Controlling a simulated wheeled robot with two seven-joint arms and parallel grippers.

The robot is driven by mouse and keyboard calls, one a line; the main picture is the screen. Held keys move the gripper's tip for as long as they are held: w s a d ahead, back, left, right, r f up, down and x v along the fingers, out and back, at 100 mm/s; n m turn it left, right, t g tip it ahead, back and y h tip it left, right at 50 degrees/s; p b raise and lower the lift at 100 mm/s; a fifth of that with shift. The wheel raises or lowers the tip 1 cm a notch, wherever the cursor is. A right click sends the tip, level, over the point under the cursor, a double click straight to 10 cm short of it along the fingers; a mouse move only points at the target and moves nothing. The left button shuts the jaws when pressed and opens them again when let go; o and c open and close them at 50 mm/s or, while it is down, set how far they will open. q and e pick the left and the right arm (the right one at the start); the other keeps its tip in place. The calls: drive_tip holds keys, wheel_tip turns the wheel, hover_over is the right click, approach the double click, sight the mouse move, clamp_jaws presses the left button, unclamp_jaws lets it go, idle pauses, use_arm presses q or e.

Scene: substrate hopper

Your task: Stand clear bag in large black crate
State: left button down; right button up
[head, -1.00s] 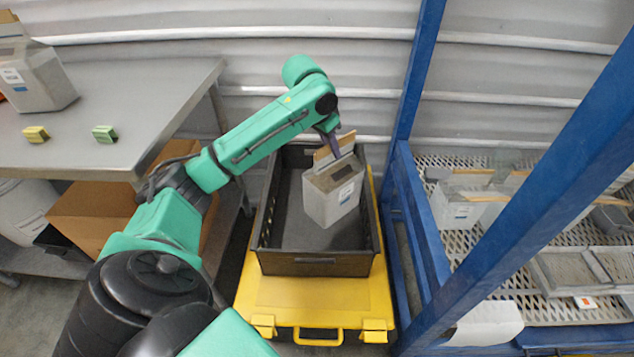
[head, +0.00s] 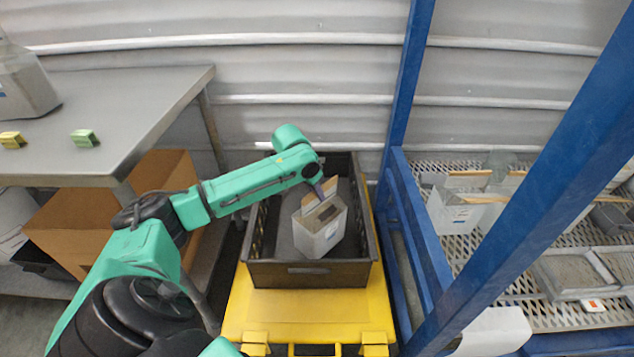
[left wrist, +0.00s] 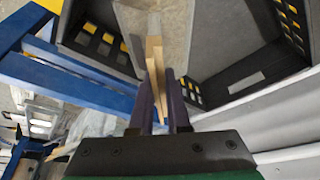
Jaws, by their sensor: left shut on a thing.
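The clear bag (head: 318,233) is a pale, boxy bag with a white label and a tan header strip on top. It is upright and slightly turned inside the large black crate (head: 308,273). My left gripper (head: 327,189) is shut on the tan header strip at the bag's top. In the left wrist view the two fingers (left wrist: 161,108) pinch the tan strip (left wrist: 156,75), with the crate walls around. Whether the bag's base touches the crate floor cannot be told. My right gripper is not in view.
The crate sits on a yellow case (head: 290,312). A blue frame (head: 420,230) stands close on the right, with a mesh shelf holding more bags and trays. A grey table (head: 120,110) at left holds another bag (head: 22,82), a yellow block (head: 12,140) and a green block (head: 84,138).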

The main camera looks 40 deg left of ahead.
sight(319, 206)
use_arm(q)
wheel_tip(319, 206, down, 4)
drive_tip(key=shift+r+b, duration=0.15)
drive_tip(key=shift+b, duration=0.15)
drive_tip(key=c, duration=0.9)
unclamp_jaws()
drive_tip(key=shift+s+d, duration=0.1)
drive_tip(key=shift+s, duration=0.05)
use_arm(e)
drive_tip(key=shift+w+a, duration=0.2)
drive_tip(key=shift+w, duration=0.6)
use_arm(q)
drive_tip(key=shift+r, duration=0.15)
drive_tip(key=p+v, duration=0.1)
drive_tip(key=v, duration=0.4)
drive_tip(key=p+v, duration=0.1)
drive_tip(key=v, duration=0.5)
drive_tip(key=shift+s+r, duration=0.2)
drive_tip(key=shift+r, duration=0.1)
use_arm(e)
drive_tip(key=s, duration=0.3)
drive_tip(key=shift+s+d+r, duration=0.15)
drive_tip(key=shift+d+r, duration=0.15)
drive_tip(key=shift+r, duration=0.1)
